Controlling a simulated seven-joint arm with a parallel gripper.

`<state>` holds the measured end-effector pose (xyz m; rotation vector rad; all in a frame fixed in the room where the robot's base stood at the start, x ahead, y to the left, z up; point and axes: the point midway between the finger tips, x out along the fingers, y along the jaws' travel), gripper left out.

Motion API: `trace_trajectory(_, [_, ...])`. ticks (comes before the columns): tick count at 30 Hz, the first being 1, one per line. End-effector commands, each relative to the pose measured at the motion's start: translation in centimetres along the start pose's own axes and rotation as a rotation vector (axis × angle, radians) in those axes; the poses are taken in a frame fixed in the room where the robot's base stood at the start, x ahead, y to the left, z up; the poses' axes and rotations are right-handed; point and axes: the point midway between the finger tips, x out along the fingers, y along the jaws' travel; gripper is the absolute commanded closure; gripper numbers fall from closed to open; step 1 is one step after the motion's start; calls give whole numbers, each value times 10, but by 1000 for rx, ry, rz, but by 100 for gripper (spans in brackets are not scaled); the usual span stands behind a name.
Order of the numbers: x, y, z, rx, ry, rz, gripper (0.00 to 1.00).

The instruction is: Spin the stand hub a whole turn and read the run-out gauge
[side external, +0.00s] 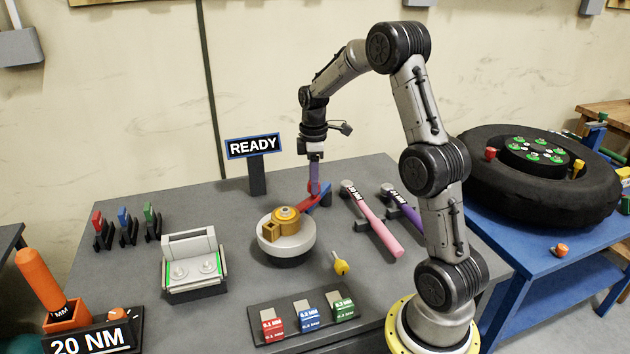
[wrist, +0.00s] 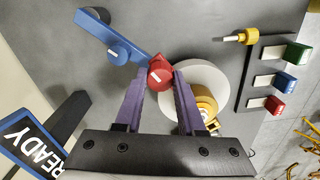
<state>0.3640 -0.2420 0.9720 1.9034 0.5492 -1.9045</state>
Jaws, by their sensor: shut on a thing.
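The stand hub is a white disc (side external: 292,246) with a brass centre (side external: 286,214) on a dark foot. It also shows in the wrist view (wrist: 206,72), partly behind my right finger. My gripper (side external: 314,186) points down behind the hub. In the wrist view its purple fingers (wrist: 160,78) are shut on a red knob (wrist: 160,70) with a white mark. The knob is at the end of a blue arm (wrist: 100,35) with a blue knob, beside the disc's edge. Whether this arm carries the run-out gauge, I cannot tell; no gauge reading is legible.
A READY sign (side external: 254,147) stands behind. Pink (side external: 374,224) and purple (side external: 408,212) handled wrenches lie right. A yellow-tipped piece (side external: 341,263) lies near the hub. A tray of red, blue and green blocks (side external: 302,318) is in front; a grey fixture (side external: 193,266) is left.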

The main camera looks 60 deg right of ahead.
Motion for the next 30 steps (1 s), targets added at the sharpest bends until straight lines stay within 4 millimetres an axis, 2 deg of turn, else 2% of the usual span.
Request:
trace_trajectory(8, [-2, 13, -16, -171, 2, 5, 100])
trace_trajectory(18, [-2, 28, -48, -491, 2, 6, 100])
trace_trajectory(30, [-2, 32, -90, -871, 2, 7, 100])
